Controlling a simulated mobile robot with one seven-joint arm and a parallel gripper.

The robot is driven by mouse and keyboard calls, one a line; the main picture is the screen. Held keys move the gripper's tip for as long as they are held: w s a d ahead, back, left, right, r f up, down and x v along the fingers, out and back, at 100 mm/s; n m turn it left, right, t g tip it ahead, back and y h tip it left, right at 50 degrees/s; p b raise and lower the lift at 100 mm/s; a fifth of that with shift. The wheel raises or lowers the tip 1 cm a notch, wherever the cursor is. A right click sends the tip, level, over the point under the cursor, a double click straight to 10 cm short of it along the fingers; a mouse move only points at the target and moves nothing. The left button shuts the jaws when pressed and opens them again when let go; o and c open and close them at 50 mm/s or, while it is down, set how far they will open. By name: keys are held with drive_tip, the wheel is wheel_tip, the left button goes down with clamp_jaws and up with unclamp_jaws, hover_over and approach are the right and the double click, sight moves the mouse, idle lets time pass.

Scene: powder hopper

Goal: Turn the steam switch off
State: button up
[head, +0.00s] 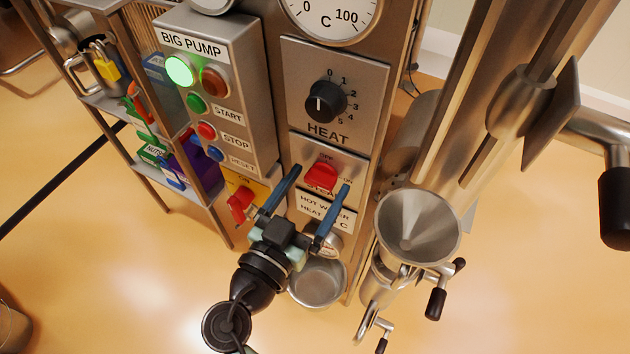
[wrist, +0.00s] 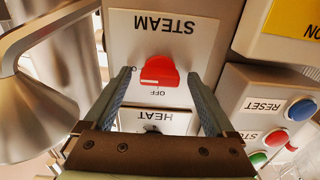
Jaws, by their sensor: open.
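The steam switch is a red knob (head: 320,177) on a pale plate, with OFF above it and ON to its right in the head view. The wrist view shows the red knob (wrist: 160,72) upside down, under the word STEAM. Its handle lies roughly sideways, with a pale mark on the side of the ON lettering. My gripper (head: 320,181) is open, with one blue finger on each side of the knob. In the wrist view the gripper (wrist: 159,76) also straddles it. I cannot tell whether the fingers touch it. My fingers partly cover the plate's lettering.
The black HEAT dial (head: 325,101) sits just above the steam plate. The BIG PUMP box (head: 223,75) with lit green lamp is to the left, and a red switch on a yellow plate (head: 241,203) is below it. A steel funnel (head: 419,226) stands close on the right.

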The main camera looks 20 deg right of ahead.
drive_tip(key=shift+w+d, duration=0.1)
drive_tip(key=c, duration=1.4)
drive_tip(key=shift+n, duration=0.4)
drive_tip(key=n, duration=0.3)
drive_tip(key=shift+b, duration=0.35)
drive_tip(key=n, duration=0.4)
drive_tip(key=shift+n, duration=0.3)
drive_tip(key=n+p, duration=0.2)
drive_tip(key=n, duration=0.3)
drive_tip(key=shift+r, duration=0.1)
drive_tip(key=shift+n+p, duration=1.1)
drive_tip(key=shift+n, duration=1.1)
